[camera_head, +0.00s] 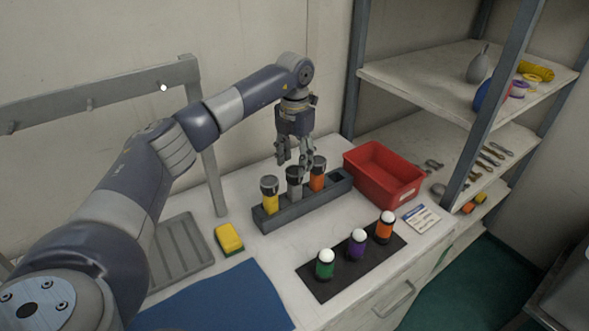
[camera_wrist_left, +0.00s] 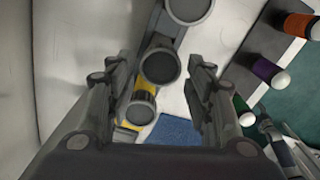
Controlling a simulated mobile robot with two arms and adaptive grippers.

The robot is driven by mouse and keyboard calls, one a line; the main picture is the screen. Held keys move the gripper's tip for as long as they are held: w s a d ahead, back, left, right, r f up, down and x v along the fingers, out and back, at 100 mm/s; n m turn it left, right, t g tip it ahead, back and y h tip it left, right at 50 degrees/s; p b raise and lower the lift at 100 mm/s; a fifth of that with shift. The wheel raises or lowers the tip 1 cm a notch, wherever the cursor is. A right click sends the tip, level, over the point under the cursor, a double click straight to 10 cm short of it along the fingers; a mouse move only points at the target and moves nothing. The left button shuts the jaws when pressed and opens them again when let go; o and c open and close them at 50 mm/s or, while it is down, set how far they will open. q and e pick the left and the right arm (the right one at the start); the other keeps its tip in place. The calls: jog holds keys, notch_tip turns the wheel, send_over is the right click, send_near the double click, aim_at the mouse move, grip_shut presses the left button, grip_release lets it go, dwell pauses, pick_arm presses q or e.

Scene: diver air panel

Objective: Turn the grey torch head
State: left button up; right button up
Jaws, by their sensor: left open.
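The grey torch (camera_head: 294,188) stands upright in the middle of a dark rack (camera_head: 275,221), between a yellow torch (camera_head: 270,200) and an orange torch (camera_head: 317,180). My left gripper (camera_head: 292,160) is open and points down just above the grey torch's head. In the left wrist view the grey torch's round head (camera_wrist_left: 160,66) lies between the two spread fingers of the left gripper (camera_wrist_left: 161,75). The yellow torch's head (camera_wrist_left: 140,108) is below it and another torch head (camera_wrist_left: 188,8) is at the top edge. I cannot tell whether a finger touches the torch.
A red bin (camera_head: 384,178) stands right of the rack. A black mat (camera_head: 333,284) in front holds green, purple and orange white-topped items. A yellow sponge (camera_head: 229,238), a grey tray (camera_head: 178,258) and a blue mat (camera_head: 215,300) lie left. A metal shelf (camera_head: 430,80) rises behind right.

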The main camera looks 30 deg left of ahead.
aim_at(294, 170)
pick_arm(q)
notch_tip(294, 170, up, 8)
dwell(0.7)
